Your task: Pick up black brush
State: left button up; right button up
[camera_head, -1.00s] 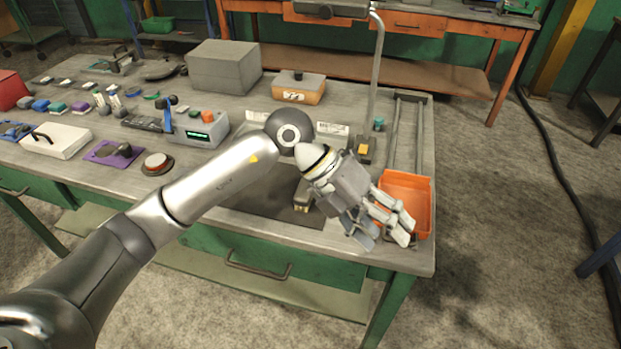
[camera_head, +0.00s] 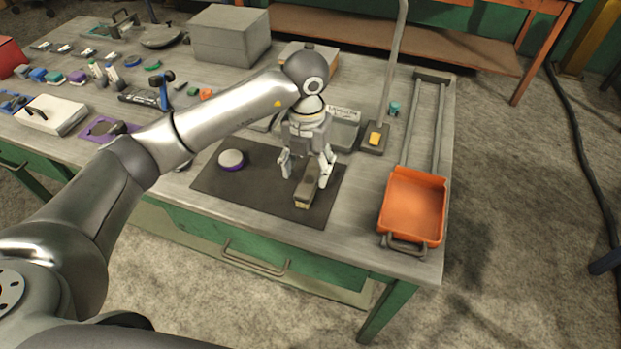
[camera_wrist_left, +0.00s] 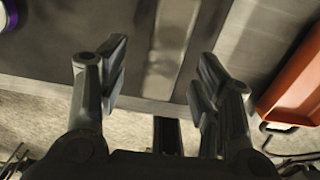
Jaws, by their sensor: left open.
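The black brush (camera_head: 307,193), a dark block with a pale tan end, lies on the dark mat (camera_head: 255,192) near the table's front edge. My left gripper (camera_head: 306,172) points down over the brush with its fingers apart and empty. One finger is on each side of the brush's far part, which the gripper partly hides. In the left wrist view, the open fingers (camera_wrist_left: 160,72) frame a blurred brownish strip (camera_wrist_left: 166,52), likely the brush. I cannot tell whether the fingers touch it. My right gripper is not in view.
A white round thing with a purple base (camera_head: 231,160) sits on the mat to the left. An orange tray (camera_head: 413,205) stands at the right. A grey post rises from a base (camera_head: 374,138) behind the gripper. Small tools crowd the left of the table (camera_head: 365,195).

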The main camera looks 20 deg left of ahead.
aim_at(310, 176)
pick_arm(q)
jog(key=f, duration=0.2)
jog(key=f+p, duration=0.1)
jog(key=shift+w+d+f, duration=0.25)
jog(key=shift+w+f, duration=0.05)
jog(key=shift+f, duration=0.55)
jog(key=shift+c, duration=1)
jog(key=c, duration=1)
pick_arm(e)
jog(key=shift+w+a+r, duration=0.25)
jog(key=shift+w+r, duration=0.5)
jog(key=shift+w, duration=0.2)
